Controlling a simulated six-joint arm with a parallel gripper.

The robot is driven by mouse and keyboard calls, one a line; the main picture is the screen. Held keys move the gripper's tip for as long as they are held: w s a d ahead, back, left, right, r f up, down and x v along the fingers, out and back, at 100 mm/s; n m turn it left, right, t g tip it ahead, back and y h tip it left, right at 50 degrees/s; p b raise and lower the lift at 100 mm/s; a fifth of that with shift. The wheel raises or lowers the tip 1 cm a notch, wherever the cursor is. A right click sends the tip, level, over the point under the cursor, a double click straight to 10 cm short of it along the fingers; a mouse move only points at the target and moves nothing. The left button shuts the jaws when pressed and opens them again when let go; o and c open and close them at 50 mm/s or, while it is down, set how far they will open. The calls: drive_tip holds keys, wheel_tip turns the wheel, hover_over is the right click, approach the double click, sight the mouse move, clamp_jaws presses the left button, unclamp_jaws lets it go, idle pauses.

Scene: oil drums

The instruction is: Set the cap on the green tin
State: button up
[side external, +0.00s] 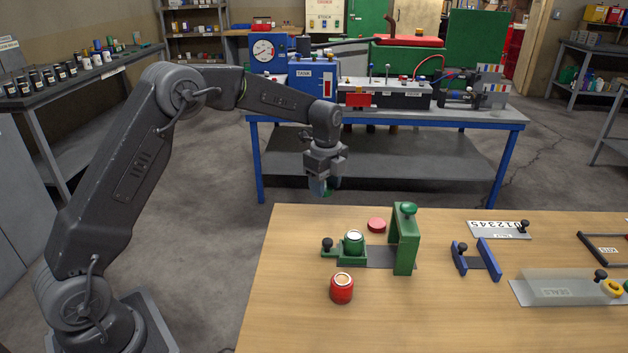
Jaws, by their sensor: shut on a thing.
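The green tin (354,243) stands upright in a green fixture with a grey base plate (380,257); its pale top shows no cap on it. My gripper (327,190) is shut on a small green thing (328,194), probably the green cap, mostly hidden between the fingers. My gripper is in the air, above and left of the green tin in the picture, apart from it. A red cap (376,225) lies flat on the table behind the tin. A red tin (341,288) with a pale top stands in front of the fixture.
A tall green frame (405,240) with a green knob rises just right of the green tin. A black knob (327,244) is at its left. A blue bracket (476,259), number plate (500,229) and seals tray (565,288) lie further right. The wooden table's (290,325) front left is clear.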

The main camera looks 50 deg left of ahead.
hover_over(356, 237)
drive_tip(key=shift+d+r, duration=0.1)
drive_tip(key=shift+r, duration=0.2)
drive_tip(key=shift+f, duration=2.05)
drive_tip(key=shift+f, duration=0.65)
idle(0.6)
drive_tip(key=o, duration=1)
drive_tip(key=shift+c, duration=0.2)
drive_tip(key=shift+o, duration=0.4)
drive_tip(key=o, duration=0.4)
drive_tip(key=shift+c, duration=0.2)
drive_tip(key=shift+r, duration=0.1)
drive_tip(key=shift+r, duration=1.75)
